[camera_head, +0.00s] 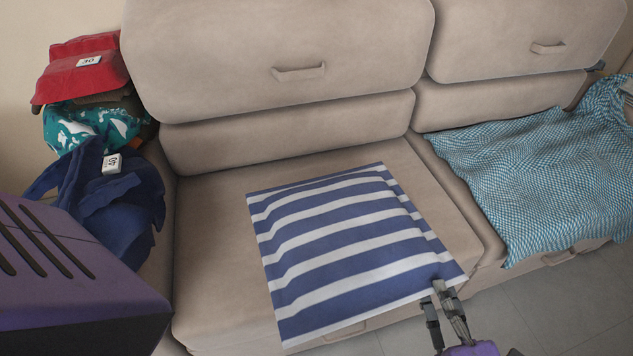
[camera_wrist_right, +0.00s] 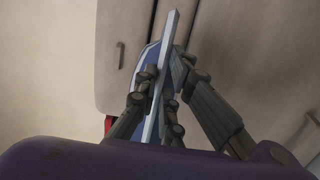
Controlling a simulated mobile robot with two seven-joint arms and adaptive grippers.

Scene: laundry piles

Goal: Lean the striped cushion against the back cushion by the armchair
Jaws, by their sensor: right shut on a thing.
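The blue-and-white striped cushion (camera_head: 345,245) lies almost flat on the beige seat (camera_head: 215,215) of the armchair, its near edge at the seat's front. The beige back cushion (camera_head: 220,55) rises behind it, apart from it. My right gripper (camera_head: 442,298) is shut on the cushion's near right corner. In the right wrist view, the fingers (camera_wrist_right: 160,95) close on the cushion's thin white edge (camera_wrist_right: 153,122), seen edge-on. My left gripper is not in view.
A blue checked cloth (camera_head: 540,170) covers the seat on the right. Folded clothes stand at the left: a red garment (camera_head: 85,80), a teal-and-white one (camera_head: 85,128) and a dark blue one (camera_head: 125,215). Tiled floor (camera_head: 545,310) shows at the lower right.

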